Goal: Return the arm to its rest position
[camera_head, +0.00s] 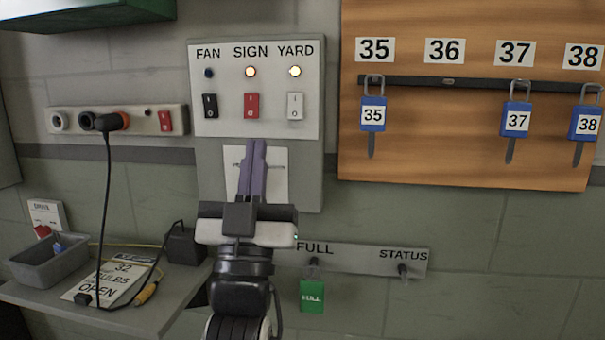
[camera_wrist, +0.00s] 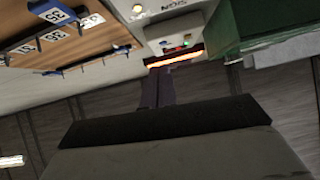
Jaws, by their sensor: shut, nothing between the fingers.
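My gripper (camera_head: 253,160) is raised in front of the grey switch panel (camera_head: 216,60), below its row of switches, in the head view. Its two purple fingers are together with nothing between them. In the wrist view the shut fingers (camera_wrist: 157,85) point toward the panel, which shows at the top. My arm rises from the bottom of the head view, and the gripper hides part of a pale sheet on the panel's lower half. I cannot tell the exact gap between the fingertips and the panel.
A wooden board (camera_head: 470,150) at right carries padlocks on a dark bar. A FULL/STATUS strip (camera_head: 365,261) holds a green tag (camera_head: 312,296). A shelf (camera_head: 170,305) at left bears a grey bin (camera_head: 48,262), a sign and cables. A green box (camera_head: 85,14) juts out upper left.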

